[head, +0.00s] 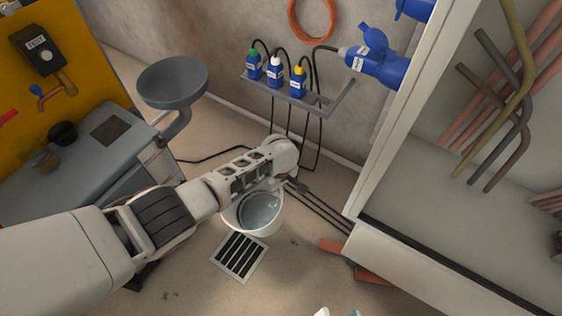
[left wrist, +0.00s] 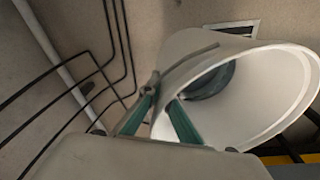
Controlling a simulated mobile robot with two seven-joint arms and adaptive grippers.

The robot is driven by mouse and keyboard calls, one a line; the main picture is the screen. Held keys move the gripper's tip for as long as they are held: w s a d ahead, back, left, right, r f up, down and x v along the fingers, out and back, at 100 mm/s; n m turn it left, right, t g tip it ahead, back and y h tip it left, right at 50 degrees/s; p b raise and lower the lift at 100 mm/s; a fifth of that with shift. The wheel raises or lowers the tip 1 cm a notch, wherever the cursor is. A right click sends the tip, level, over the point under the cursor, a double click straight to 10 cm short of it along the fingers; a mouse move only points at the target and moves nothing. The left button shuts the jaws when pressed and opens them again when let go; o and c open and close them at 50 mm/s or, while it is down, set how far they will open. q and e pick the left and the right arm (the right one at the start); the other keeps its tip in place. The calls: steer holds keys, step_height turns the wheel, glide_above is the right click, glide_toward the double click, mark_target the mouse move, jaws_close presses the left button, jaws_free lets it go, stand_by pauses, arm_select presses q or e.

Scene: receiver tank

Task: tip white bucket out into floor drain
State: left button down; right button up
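The white bucket (head: 275,222) stands on the floor just behind the floor drain (head: 239,257), a dark slotted grate in a pale frame. Grey-blue liquid shows inside it. My left gripper (head: 272,184) is at the bucket's far rim, partly hidden by my arm. In the left wrist view, the teal fingers of the left gripper (left wrist: 162,100) straddle the wall of the bucket (left wrist: 285,120) by the handle's end and look shut on it. The drain (left wrist: 240,28) shows partly behind the bucket. Only small tips of my right gripper (head: 338,313) show at the bottom edge.
A grey bench with a round basin (head: 172,82) stands at the left. A wall shelf (head: 300,95) holds small bottles with black hoses below. A white-framed enclosure (head: 440,240) bounds the right. Reddish pieces (head: 345,248) lie by its base. Floor around the drain is clear.

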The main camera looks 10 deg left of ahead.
arm_select(q)
glide_toward(276, 206)
steer(key=shift+s+d+f+b, duration=0.25)
steer(key=shift+s+f+b, duration=0.15)
steer(key=shift+s+f, duration=0.55)
steer(key=shift+f+n, duration=0.3)
steer(key=shift+f, duration=0.1)
steer(key=shift+w+a+r+t+h+p, duration=0.1)
steer(key=shift+r+t+h+p, duration=0.15)
steer(key=shift+r+p, duration=0.35)
steer(key=shift+w+a+r+t+h+p, duration=0.15)
steer(key=shift+r+t+p, duration=0.1)
steer(key=shift+r+p, duration=0.3)
steer(key=r+t+h+p, duration=0.1)
steer(key=r, duration=0.1)
steer(key=s+r+t+h+p, duration=0.1)
steer(key=r, duration=0.2)
steer(key=shift+s+r+t+p, duration=0.1)
steer(key=shift+s+t+p, duration=0.1)
steer(key=shift+t+p, duration=0.2)
arm_select(e)
steer(key=d+n, duration=0.1)
steer(key=w+d+r+n, duration=0.1)
steer(key=d+n, duration=0.1)
steer(key=w+d+r+n, duration=0.1)
steer(key=n, duration=0.1)
steer(key=shift+w+d+h, duration=0.25)
steer(key=shift+d+h, duration=0.05)
